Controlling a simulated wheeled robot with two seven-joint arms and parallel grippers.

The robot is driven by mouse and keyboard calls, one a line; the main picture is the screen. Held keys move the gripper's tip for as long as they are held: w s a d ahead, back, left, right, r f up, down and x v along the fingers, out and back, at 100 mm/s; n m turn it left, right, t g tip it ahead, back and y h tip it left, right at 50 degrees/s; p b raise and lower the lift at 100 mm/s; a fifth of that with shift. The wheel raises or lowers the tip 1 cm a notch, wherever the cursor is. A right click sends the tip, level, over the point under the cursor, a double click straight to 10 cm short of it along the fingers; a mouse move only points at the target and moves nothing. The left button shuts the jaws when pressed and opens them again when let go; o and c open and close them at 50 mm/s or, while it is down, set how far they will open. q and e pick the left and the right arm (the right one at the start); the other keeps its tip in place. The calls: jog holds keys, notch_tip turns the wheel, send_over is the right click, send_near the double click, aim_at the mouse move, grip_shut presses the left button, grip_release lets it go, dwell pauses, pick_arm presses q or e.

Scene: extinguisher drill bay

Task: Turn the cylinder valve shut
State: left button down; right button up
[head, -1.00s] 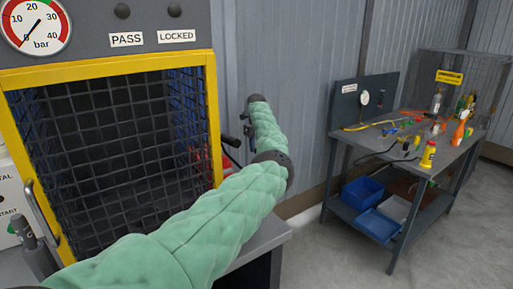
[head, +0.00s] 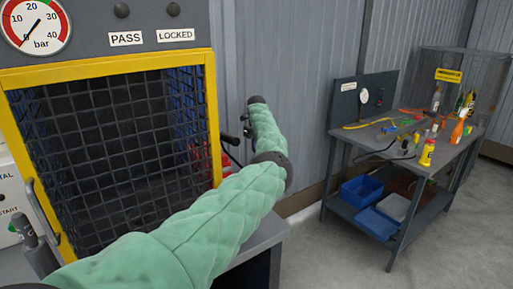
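The cylinder valve cannot be made out in the head view. A small patch of red (head: 199,160) shows at the cage's right side, mostly hidden, and I cannot tell what it belongs to. One of my green padded arms crosses the picture from the bottom left towards the middle, and its far part bends upward beside the cage. No gripper fingers can be made out at its end. Black bar ends (head: 230,139) stick out by the cage's right edge, close to the arm. My other arm is not clearly seen.
A workbench (head: 400,160) with tools and bottles stands at right, with blue bins (head: 363,189) below. Floor between is clear.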

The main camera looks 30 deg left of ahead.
pick_arm(q)
jog(key=m+b, duration=0.1)
jog(key=m, duration=0.2)
jog(key=shift+f, duration=0.1)
jog(key=shift+m+b, duration=0.6)
jog(key=shift+m, duration=1.3)
jog(key=m+b, duration=0.1)
jog(key=m, duration=0.3)
jog(key=shift+b, duration=0.3)
jog(key=m, duration=0.4)
jog(key=shift+m+b, duration=0.3)
jog(key=shift+b, duration=0.05)
jog(key=shift+m, duration=1.1)
pick_arm(e)
jog(key=w+a+f+t, duration=0.1)
jog(key=a+f, duration=0.1)
jog(key=f, duration=0.4)
jog(key=w+a+f+y, duration=0.1)
jog(key=a+f, duration=0.1)
jog(key=f, duration=0.5)
jog(key=shift+w+a+t, duration=0.2)
jog(key=shift+a+t, duration=0.05)
jog(key=shift+t, duration=0.15)
jog(key=shift+f, duration=0.3)
pick_arm(q)
jog(key=shift+r, duration=0.2)
